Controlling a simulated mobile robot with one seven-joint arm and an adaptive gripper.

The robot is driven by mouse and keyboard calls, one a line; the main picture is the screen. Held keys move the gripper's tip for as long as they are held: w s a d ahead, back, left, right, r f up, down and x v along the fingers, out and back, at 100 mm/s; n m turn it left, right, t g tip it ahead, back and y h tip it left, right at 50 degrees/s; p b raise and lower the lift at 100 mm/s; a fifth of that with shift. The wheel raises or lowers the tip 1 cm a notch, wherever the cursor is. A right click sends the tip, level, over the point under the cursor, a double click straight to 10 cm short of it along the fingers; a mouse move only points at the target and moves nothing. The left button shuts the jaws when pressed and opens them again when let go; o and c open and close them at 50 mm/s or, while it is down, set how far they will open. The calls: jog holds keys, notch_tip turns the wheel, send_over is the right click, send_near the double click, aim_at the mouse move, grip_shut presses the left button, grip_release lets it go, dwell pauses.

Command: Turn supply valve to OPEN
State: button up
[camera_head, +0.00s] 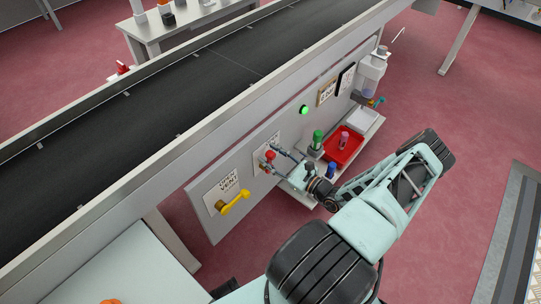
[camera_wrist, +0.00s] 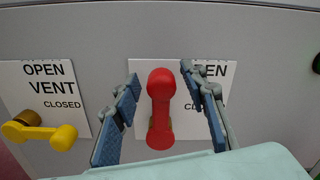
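The red valve handle (camera_wrist: 160,108) sits on the grey panel in the wrist view, with its knob end up and the handle running straight down. It also shows in the head view (camera_head: 269,156). My gripper (camera_wrist: 159,85) is open, with one blue-padded finger on each side of the red handle and a gap to both. In the head view my gripper (camera_head: 273,157) reaches the panel at the red handle. A white label (camera_wrist: 216,72) behind the handle is partly hidden; "EN" and part of "CLOSED" show at its right.
A yellow vent handle (camera_wrist: 50,134) sticks out to the left, below a label reading OPEN, VENT, CLOSED. In the head view a green light (camera_head: 304,109) is on the panel. A shelf to the right holds a red tray (camera_head: 350,155) and a green-topped bottle (camera_head: 318,138).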

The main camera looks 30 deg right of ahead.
jog(key=v, duration=1.2)
